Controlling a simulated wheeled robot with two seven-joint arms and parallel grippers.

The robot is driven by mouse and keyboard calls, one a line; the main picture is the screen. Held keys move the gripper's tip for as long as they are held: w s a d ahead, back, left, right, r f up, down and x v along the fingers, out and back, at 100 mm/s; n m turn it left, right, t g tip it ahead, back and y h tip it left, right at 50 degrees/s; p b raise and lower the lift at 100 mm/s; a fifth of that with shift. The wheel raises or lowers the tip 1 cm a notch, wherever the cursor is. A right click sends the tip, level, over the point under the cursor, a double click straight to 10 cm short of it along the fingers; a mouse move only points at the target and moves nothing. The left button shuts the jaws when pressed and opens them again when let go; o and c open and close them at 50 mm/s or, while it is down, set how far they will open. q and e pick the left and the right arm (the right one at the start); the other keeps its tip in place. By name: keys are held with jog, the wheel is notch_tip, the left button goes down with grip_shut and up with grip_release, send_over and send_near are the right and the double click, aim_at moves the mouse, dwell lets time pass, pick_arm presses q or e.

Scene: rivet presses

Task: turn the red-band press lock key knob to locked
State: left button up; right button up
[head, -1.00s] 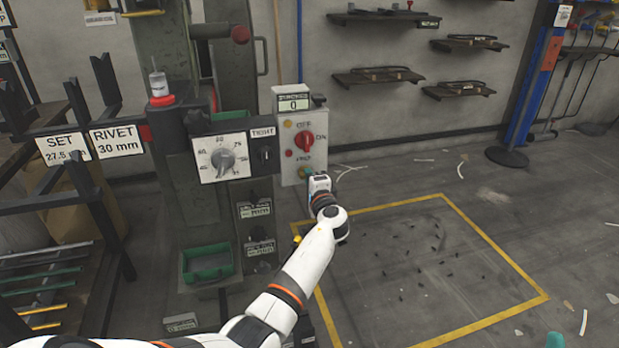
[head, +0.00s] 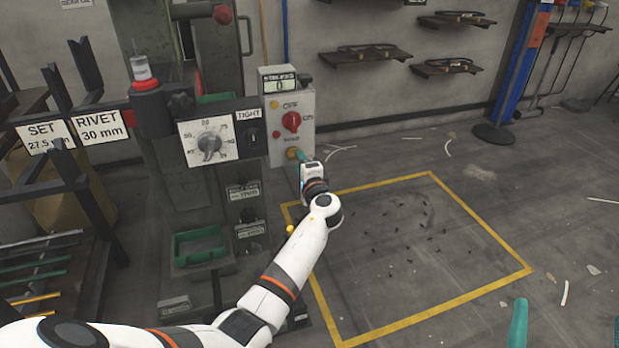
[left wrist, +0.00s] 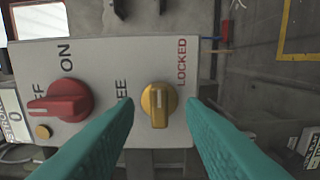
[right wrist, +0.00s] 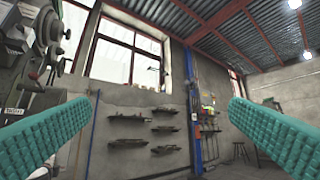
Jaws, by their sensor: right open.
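The yellow lock key knob (left wrist: 158,105) sits on a grey panel in the left wrist view, between the partly hidden FREE label and the LOCKED label (left wrist: 182,62). Its white mark runs upright in that view, pointing squarely at neither word. My left gripper (left wrist: 160,104) is open, with one teal finger on each side of the knob and a gap at both sides. In the head view the left gripper (head: 298,156) is at the lower part of the control box (head: 307,103) and largely hides the knob. My right gripper (right wrist: 162,112) is open and empty.
A red OFF/ON switch (head: 291,121) is above the lock knob on the same box; it also shows in the left wrist view (left wrist: 66,100). A dial (head: 209,142) and the TIGHT knob (head: 251,134) are to its left.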

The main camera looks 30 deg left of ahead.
pick_arm(q)
jog(key=p+v, duration=0.1)
jog(key=v, duration=0.8)
jog(key=shift+p, duration=0.35)
pick_arm(e)
notch_tip(320, 180, down, 7)
jog(key=w+g+h, duration=0.1)
jog(key=w+g, duration=0.1)
jog(key=g, duration=0.3)
jog(key=shift+d+h, duration=0.25)
jog(key=shift+h, duration=0.15)
pick_arm(q)
jog(key=shift+s+d, duration=0.1)
pick_arm(e)
jog(key=shift+w, duration=0.15)
